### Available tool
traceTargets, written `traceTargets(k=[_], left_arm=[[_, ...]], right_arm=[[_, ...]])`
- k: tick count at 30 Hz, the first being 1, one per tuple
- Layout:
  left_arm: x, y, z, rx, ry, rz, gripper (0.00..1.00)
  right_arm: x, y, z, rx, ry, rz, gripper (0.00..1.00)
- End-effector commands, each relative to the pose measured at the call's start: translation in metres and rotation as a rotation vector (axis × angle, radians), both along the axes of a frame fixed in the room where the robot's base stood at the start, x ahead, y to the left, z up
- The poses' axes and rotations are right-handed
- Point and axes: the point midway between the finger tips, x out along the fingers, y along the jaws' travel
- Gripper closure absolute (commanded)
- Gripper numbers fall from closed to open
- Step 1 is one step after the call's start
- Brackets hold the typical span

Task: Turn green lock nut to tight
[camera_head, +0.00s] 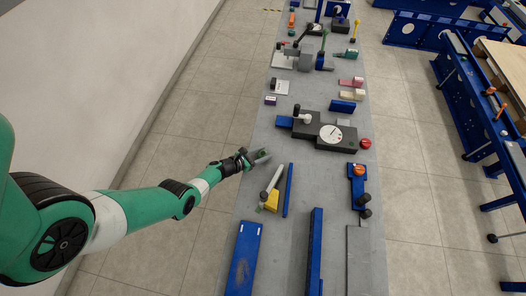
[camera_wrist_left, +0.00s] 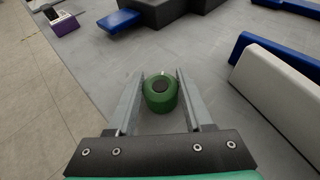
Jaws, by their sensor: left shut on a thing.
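The green lock nut (camera_wrist_left: 160,98) is a round green knob with a dark centre, low on the grey table. In the left wrist view it lies between the two grey fingers of my left gripper (camera_wrist_left: 159,82), which is shut on it. In the head view my left gripper (camera_head: 263,155) is at the table's left edge, and the nut (camera_head: 262,153) shows only as a small green spot, partly hidden by the fingers. Markings for tight or loose cannot be seen. My right gripper is not in view.
A white bar with a yellow base (camera_head: 271,202) and a thin blue bar (camera_head: 288,190) stand just right of my left gripper. A dark block with a white dial (camera_head: 331,134) and a red knob (camera_head: 365,143) are farther back. Bare table (camera_head: 262,118) lies behind the gripper.

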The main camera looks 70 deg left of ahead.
Motion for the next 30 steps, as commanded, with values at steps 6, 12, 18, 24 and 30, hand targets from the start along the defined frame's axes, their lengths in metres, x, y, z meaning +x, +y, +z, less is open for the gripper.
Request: traceTargets(k=[6, 12, 18, 24, 30], left_arm=[[0.002, 0.003, 0.0, 0.003, -0.01, -0.165, 1.0], [0.003, 0.002, 0.001, 0.004, -0.011, -0.272, 1.0], [0.002, 0.001, 0.002, 0.0, -0.009, -0.326, 1.0], [0.002, 0.0, 0.003, -0.001, -0.008, -0.341, 1.0], [0.002, 0.0, 0.004, -0.001, -0.009, -0.342, 1.0]], right_arm=[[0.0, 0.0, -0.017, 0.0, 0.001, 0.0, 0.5], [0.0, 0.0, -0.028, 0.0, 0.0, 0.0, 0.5], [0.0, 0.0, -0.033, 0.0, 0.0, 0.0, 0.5], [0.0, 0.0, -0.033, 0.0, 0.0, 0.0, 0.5], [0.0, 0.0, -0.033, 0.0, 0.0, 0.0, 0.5]])
